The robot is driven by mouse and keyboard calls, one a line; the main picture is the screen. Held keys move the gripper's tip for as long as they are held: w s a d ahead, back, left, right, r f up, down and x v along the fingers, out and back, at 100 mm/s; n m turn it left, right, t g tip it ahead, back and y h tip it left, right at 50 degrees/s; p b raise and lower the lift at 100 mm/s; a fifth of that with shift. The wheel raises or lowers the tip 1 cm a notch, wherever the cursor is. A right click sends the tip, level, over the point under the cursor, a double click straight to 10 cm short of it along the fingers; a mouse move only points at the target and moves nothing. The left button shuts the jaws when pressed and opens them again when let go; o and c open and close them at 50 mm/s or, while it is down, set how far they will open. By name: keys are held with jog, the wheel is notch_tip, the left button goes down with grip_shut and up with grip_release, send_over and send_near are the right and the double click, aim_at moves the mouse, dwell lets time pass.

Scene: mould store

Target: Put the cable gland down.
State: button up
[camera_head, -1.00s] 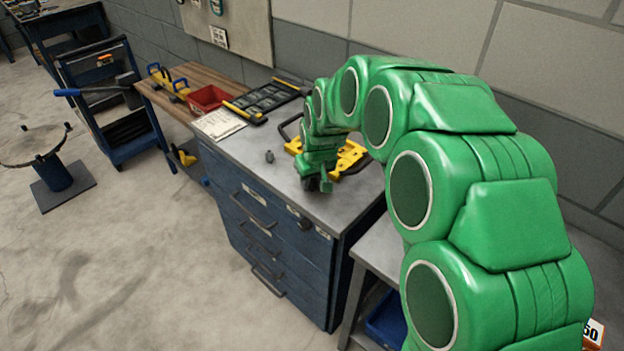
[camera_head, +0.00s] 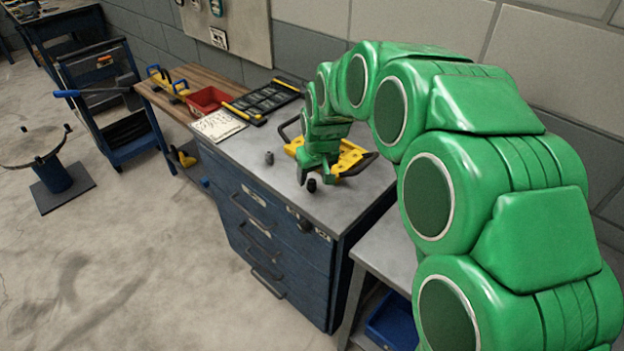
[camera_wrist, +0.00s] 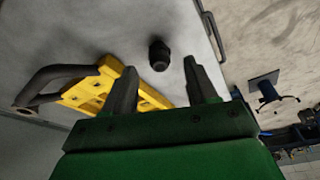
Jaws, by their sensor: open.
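The cable gland (camera_head: 312,185) is a small black fitting standing on the grey top of the blue drawer cabinet, near its front edge. It also shows in the wrist view (camera_wrist: 159,54), beyond the fingertips and between their lines. My gripper (camera_head: 315,172) is open and empty, just above and behind the gland. In the wrist view its two fingers (camera_wrist: 160,75) are spread wide, with a clear gap to the gland.
A yellow frame with black handles (camera_head: 350,157) lies close behind my gripper. A small grey fitting (camera_head: 269,158) stands to the left. A black and yellow organiser (camera_head: 262,100), paper sheet (camera_head: 218,125) and red bin (camera_head: 208,99) are farther back. The cabinet top between is bare.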

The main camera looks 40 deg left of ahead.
jog(key=w+v, duration=0.1)
jog(key=v, duration=0.7)
jog(key=d+r+m+h, duration=0.1)
jog(key=d+r+m, duration=0.2)
jog(key=d, duration=1.3)
jog(key=d+r+m+h, duration=0.1)
jog(key=d+r+m, duration=0.2)
jog(key=d, duration=1.4)
jog(key=s+d+f+m+g, duration=0.1)
jog(key=s+d+m+g, duration=0.2)
jog(key=s+d, duration=1.8)
jog(key=d+m, duration=0.3)
jog(key=m, duration=0.1)
jog(key=shift+s+f+h, duration=0.15)
jog(key=shift+s+h, duration=0.25)
jog(key=shift+d, duration=0.15)
